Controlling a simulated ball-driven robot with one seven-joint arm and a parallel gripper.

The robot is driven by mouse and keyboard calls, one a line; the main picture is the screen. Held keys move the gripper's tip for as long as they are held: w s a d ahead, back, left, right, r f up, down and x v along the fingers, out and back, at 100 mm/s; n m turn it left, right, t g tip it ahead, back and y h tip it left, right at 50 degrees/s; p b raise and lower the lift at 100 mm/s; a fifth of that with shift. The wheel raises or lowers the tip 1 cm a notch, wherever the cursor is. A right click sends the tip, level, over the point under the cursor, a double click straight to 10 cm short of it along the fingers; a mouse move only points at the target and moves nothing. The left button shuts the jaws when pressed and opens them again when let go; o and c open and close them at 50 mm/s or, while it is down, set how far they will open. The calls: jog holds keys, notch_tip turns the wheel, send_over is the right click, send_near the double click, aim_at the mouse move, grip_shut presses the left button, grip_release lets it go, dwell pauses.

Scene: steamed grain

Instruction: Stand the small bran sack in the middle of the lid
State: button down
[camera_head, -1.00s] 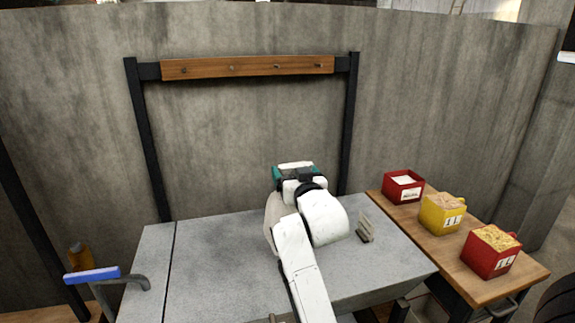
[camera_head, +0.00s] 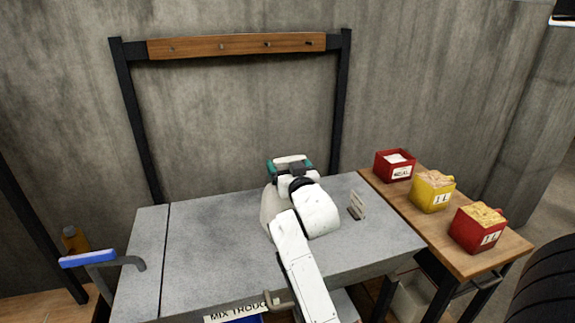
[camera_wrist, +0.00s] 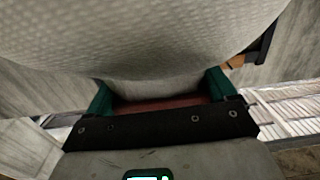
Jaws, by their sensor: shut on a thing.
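The bran sack (camera_wrist: 150,35) is pale and dimpled and fills the upper part of the wrist view. My gripper (camera_wrist: 162,92) is shut on its narrow gathered part, with a green finger on each side. In the head view, my gripper (camera_head: 290,165) is above the grey lid (camera_head: 210,245) of the mix trough. A pale part of the sack (camera_head: 267,208) shows left of my white arm; the arm hides the rest. The sack's underside is hidden, so I cannot tell whether it touches the lid.
A small slotted stand (camera_head: 357,207) is on the lid's right. A blue-gripped handle (camera_head: 88,258) is at left. The lid's left part is clear.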

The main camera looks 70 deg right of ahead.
jog(key=shift+r, duration=0.2)
grip_release()
jog(key=shift+f, duration=0.3)
jog(key=shift+a+r, duration=0.1)
jog(key=shift+r, duration=0.05)
jog(key=b+v, duration=0.2)
jog(key=v, duration=1)
jog(key=shift+b, duration=0.35)
